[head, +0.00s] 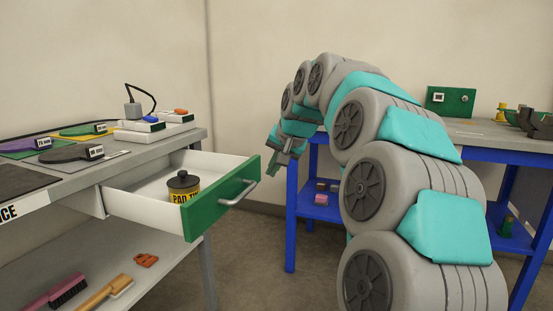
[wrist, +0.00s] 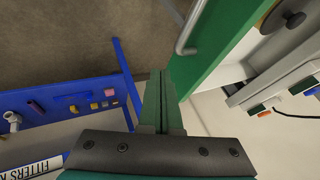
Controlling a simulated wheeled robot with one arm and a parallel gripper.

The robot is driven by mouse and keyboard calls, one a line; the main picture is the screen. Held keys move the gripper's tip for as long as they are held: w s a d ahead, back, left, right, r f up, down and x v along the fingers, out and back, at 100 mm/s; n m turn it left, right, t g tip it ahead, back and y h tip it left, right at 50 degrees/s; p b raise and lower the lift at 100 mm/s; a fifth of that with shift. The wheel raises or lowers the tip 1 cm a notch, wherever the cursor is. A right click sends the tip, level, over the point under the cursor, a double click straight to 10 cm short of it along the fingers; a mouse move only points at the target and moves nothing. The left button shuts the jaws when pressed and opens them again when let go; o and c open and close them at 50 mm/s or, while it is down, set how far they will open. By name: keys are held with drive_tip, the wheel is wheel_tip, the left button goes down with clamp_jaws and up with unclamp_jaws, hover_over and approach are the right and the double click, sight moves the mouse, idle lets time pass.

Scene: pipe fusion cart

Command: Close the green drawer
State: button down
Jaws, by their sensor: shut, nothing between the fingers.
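The green drawer (head: 222,197) is pulled out from the grey cart on the left in the head view. It has a green front, a silver bar handle and white inner walls. A dark-lidded yellow tub (head: 184,188) stands inside it. In the wrist view, the green drawer front (wrist: 225,40) runs diagonally at the upper right, with part of its handle at the top. My gripper (head: 278,150) is to the right of the drawer front in the head view. In the wrist view, my gripper (wrist: 163,78) is shut and empty, its fingertips appearing close beside the drawer front's edge; contact is unclear.
The grey cart top (head: 130,150) holds colored paddles and small boxes. Brushes (head: 65,290) lie on its lower shelf. A blue-framed bench (head: 291,215) stands behind my arm, with a green box (head: 450,101) on top. Floor is open between cart and bench.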

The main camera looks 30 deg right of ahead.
sight(254, 174)
drive_tip(key=shift+w+a+f+p, duration=0.1)
drive_tip(key=shift+w+a+f, duration=0.35)
drive_tip(key=shift+w, duration=0.45)
drive_tip(key=shift+w+a+f+p, duration=0.1)
drive_tip(key=shift+w+a+f, duration=0.4)
drive_tip(key=shift+w, duration=0.45)
drive_tip(key=shift+w+a+f+p, duration=0.1)
drive_tip(key=shift+w+a+f, duration=0.2)
drive_tip(key=shift+w+f, duration=0.45)
drive_tip(key=shift+w+r, duration=0.15)
drive_tip(key=shift+w, duration=0.05)
